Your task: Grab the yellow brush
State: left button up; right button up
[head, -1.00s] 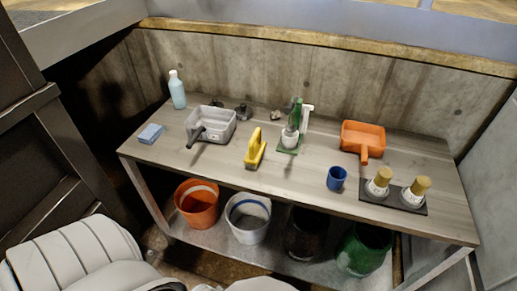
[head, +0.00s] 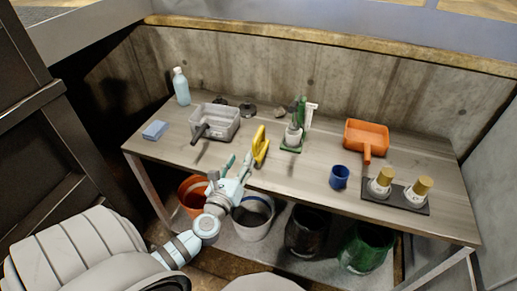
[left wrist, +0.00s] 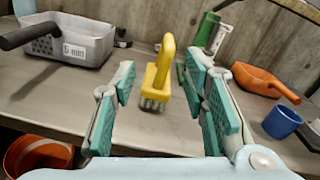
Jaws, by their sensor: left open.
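In the left wrist view the brush (left wrist: 161,75) is between my two open fingers but farther ahead, with no contact visible. My left gripper (head: 237,165) is open and empty, just in front of the brush at the table's front edge. Its teal-padded fingers (left wrist: 161,95) point toward the brush. My right gripper is not in view.
Buckets (head: 251,219) stand on the lower shelf.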

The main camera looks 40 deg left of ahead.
aim_at(259, 133)
pick_arm(q)
jog(key=shift+m+h, duration=0.3)
jog(key=shift+m, duration=0.4)
jog(key=x, duration=0.5)
jog(key=b+x, duration=0.1)
jog(key=x, duration=0.3)
jog(key=d+b+x, duration=0.1)
jog(key=x, duration=0.4)
jog(key=shift+w+a+f, duration=0.1)
jog(key=shift+w, duration=0.4)
jog(key=shift+s, duration=0.1)
grip_shut()
